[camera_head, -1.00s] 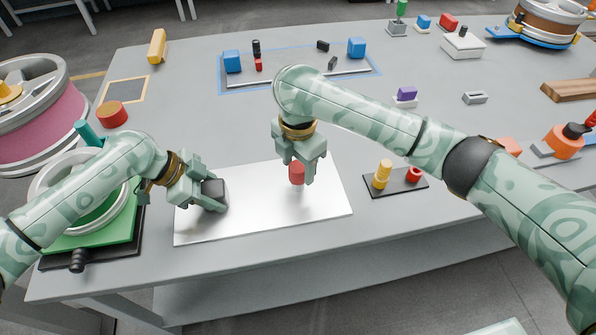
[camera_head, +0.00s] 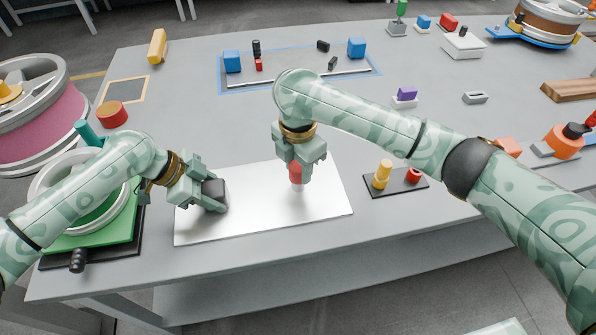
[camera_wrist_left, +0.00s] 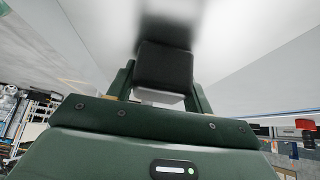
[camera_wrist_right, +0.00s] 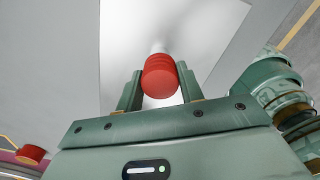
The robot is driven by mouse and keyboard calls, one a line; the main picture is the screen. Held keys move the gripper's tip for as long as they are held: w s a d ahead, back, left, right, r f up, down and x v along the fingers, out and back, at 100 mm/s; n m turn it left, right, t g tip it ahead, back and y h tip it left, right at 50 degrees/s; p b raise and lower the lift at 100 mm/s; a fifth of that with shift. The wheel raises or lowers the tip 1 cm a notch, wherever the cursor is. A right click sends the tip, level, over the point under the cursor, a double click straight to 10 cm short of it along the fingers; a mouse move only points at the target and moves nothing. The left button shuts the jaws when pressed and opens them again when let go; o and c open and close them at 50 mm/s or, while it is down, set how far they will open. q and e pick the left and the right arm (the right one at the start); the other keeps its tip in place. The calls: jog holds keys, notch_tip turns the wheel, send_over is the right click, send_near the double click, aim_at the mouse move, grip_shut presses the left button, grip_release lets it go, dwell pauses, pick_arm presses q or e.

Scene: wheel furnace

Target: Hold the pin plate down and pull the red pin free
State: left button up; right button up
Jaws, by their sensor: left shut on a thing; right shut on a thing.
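The pin plate (camera_head: 255,222) is a flat silver sheet lying on the grey table. A dark grey block handle (camera_head: 215,190) stands on its left part. My left gripper (camera_head: 212,194) is shut on this handle, which also shows between the fingers in the left wrist view (camera_wrist_left: 164,66). The red pin (camera_head: 296,175) is over the right part of the plate, with a paler shaft below its red head. My right gripper (camera_head: 300,168) is shut on the red head, seen between the fingers in the right wrist view (camera_wrist_right: 160,76). Whether the shaft still touches the plate is unclear.
A green-based wheel unit (camera_head: 100,235) stands at the left.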

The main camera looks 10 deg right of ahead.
aim_at(298, 165)
pick_arm(q)
jog(key=shift+f, duration=0.1)
pick_arm(e)
jog(key=shift+r, duration=0.8)
jog(key=shift+r, duration=2.8)
pick_arm(q)
jog(key=o, duration=1.7)
jog(key=shift+c, duration=0.2)
jog(key=shift+a, duration=0.1)
jog(key=shift+v, duration=3.8)
